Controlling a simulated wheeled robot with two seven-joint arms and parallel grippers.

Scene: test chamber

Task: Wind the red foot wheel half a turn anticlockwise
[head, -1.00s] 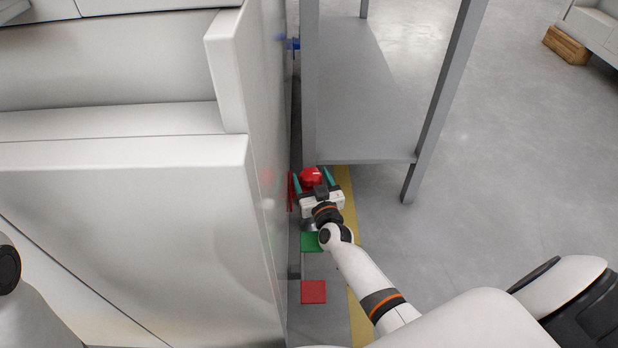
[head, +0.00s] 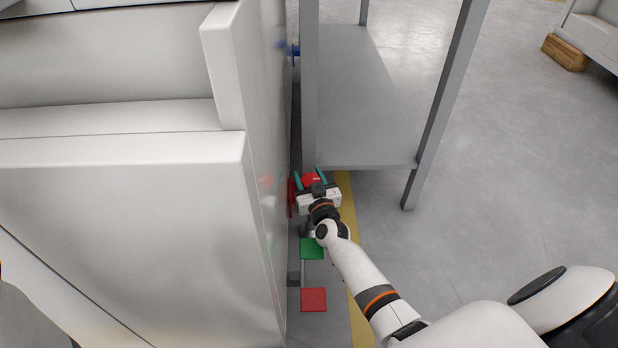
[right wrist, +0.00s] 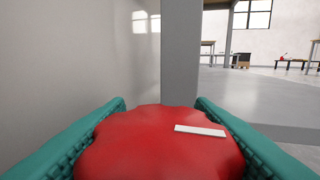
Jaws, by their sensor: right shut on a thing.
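The red foot wheel (head: 312,178) is low down beside the white panel, near the grey frame's near left post. In the right wrist view, the wheel (right wrist: 150,148) is a lobed red knob with a white bar mark on its top, right of its middle. My right gripper (head: 310,178) is shut on it, with one teal finger on each side. In the right wrist view, the fingers flank the wheel, and its near edge is cut off by the picture. My left gripper is not in view.
The tall white panel (head: 262,130) stands close on the left. A flat red piece (head: 291,197) is beside it. The grey shelf frame (head: 365,110) stands just beyond the gripper. Green (head: 312,249) and red (head: 313,300) squares lie nearer. Open floor (head: 500,170) is at right.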

